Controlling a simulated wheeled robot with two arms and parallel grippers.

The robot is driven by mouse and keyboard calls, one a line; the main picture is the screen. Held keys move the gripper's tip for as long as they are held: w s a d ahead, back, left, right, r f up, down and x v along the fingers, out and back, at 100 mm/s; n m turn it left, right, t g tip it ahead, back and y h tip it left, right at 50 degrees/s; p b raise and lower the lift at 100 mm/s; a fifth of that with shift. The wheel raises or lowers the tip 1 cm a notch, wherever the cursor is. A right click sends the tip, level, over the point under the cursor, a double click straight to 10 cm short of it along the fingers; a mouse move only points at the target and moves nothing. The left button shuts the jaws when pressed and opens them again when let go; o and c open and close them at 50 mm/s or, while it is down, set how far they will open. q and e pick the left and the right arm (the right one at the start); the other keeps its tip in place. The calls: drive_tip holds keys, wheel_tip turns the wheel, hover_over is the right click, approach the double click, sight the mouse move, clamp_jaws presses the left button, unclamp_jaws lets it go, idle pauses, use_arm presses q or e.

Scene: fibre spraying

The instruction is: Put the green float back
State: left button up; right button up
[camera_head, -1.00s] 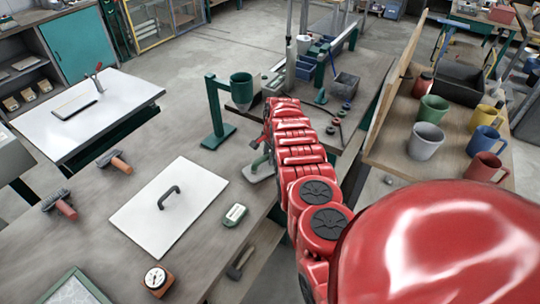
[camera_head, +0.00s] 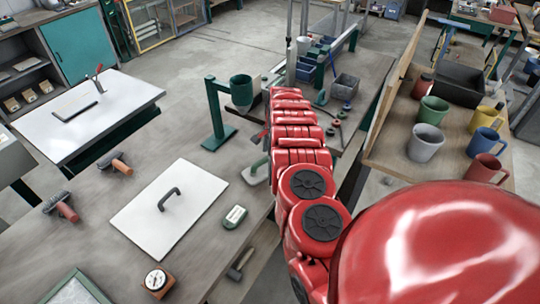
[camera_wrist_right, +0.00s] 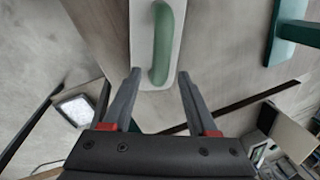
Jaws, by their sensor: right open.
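The float (camera_wrist_right: 144,45), a pale flat plate with a green handle (camera_wrist_right: 162,45), lies at the upper middle of the right wrist view. In the head view the float (camera_head: 254,173) lies at the table's right edge, partly hidden behind my red right arm. My right gripper (camera_wrist_right: 159,74) is open and empty. In the wrist view its two fingertips point at the float, one on each side of the handle's near end. I cannot tell how far above the float they are. In the head view the right gripper is mostly hidden by the arm. My left gripper is not in view.
A green stand with a cup (camera_head: 241,90) stands beyond the float. A white board (camera_head: 170,208) with a dark handle, a small green-and-white box (camera_head: 234,216) and a dial gauge (camera_head: 158,281) lie nearer. Coloured mugs stand on the right shelf (camera_head: 390,145).

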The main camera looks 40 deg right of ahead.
wheel_tip(320, 180, up, 8)
drive_tip(key=s, duration=0.1)
drive_tip(key=shift+s+r+p, duration=0.2)
drive_tip(key=shift+s+p, duration=0.15)
drive_tip(key=shift+p, duration=0.05)
drive_tip(key=shift+f, duration=0.1)
idle(0.4)
